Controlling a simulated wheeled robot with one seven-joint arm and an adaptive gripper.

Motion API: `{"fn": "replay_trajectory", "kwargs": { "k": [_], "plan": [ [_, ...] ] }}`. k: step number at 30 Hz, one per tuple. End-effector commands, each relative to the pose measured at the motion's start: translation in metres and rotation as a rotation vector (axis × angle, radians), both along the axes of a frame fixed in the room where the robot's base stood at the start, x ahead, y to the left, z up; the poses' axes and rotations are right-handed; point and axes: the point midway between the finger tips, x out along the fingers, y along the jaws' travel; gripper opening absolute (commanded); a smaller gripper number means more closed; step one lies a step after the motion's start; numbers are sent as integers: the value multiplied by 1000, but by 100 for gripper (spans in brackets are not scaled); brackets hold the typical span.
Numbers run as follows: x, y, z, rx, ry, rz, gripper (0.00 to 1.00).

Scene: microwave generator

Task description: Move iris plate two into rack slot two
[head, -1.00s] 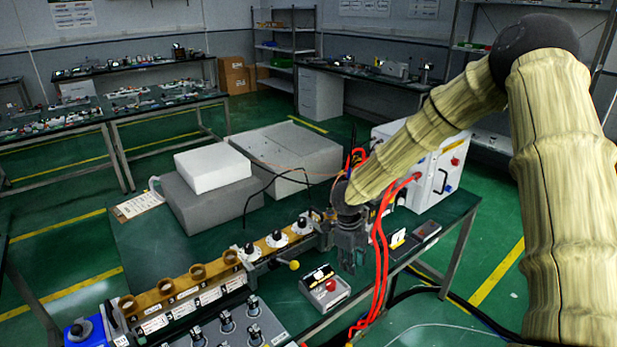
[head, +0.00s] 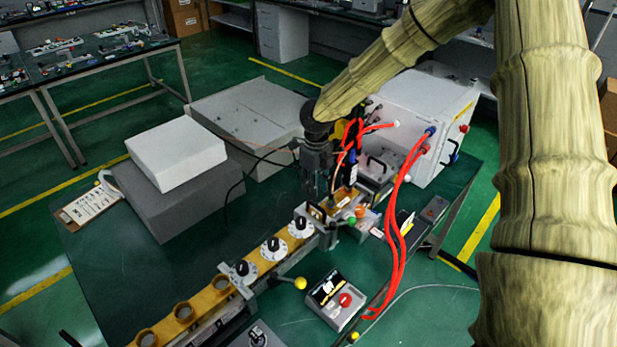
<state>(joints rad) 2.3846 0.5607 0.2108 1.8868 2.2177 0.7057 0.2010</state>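My gripper (head: 318,190) points down above the back side of the brass rail (head: 210,305), near its right end. The fingers are dark and small in the view, so their opening and anything between them cannot be made out. Three white dials with black knobs (head: 273,247) stand on the rail, left of my gripper. Copper-coloured rings (head: 183,312) sit further left along it. A grey panel (head: 240,343) with a black-knobbed piece (head: 258,336) shows at the bottom edge, mostly cut off. I cannot tell which piece is iris plate two or where slot two is.
A white box (head: 410,115) with red cables (head: 400,200) stands right of my gripper. A small control box (head: 335,298) with a red button sits in front of the rail. A white block (head: 175,155) and grey boxes stand behind. Green tabletop is free at left.

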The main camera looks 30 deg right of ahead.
Motion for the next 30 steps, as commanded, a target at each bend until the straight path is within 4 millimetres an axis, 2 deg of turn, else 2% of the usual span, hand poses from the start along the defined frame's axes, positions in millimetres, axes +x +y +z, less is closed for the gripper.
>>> {"fn": "replay_trajectory", "kwargs": {
  "k": [5,15,30],
  "plan": [
    [-6,0,-6,0,-5,2,29],
    [12,-1,-43,-3,14,0,29],
    [12,-3,-79,-1,15,-3,29]
  ]
}}
